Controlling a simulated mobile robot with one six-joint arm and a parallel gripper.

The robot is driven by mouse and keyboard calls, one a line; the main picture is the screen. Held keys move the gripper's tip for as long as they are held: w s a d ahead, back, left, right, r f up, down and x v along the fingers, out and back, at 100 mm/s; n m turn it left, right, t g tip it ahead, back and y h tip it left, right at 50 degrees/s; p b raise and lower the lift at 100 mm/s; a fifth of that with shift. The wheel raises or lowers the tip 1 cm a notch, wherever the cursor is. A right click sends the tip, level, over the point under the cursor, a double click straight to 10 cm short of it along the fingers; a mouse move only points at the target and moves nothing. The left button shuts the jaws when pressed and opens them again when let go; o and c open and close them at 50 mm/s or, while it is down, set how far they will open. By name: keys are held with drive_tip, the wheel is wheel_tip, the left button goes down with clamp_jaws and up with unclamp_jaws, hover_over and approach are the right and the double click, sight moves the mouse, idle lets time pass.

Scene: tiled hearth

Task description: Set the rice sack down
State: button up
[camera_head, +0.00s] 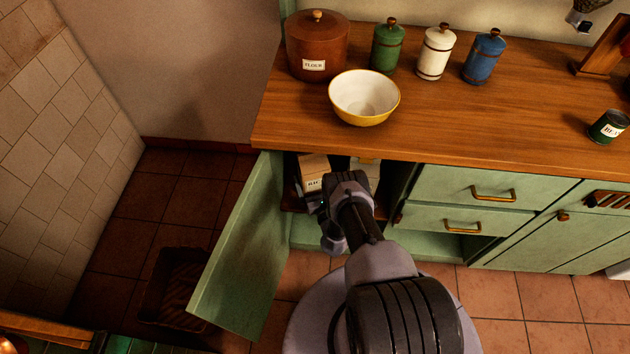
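The rice sack (313,164) is a tan pack with a white label on which "RIC" can be read. It is inside the open lower cupboard, at the left, under the worktop edge. My gripper (318,202) reaches into the cupboard opening, right beside the sack's lower front. I cannot tell whether the fingers grip the sack, or whether the sack rests on the shelf.
A second pale pack (367,168) is right of the sack. The green cupboard door (243,250) stands open at the left. Above, the wooden worktop (510,125) holds a yellow bowl (364,97), a flour canister (317,45) and several smaller jars. A basket (175,288) is on the floor.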

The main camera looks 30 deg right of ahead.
drive_tip(key=v, duration=1.1)
drive_tip(key=shift+s+f, duration=0.1)
drive_tip(key=shift+s, duration=0.4)
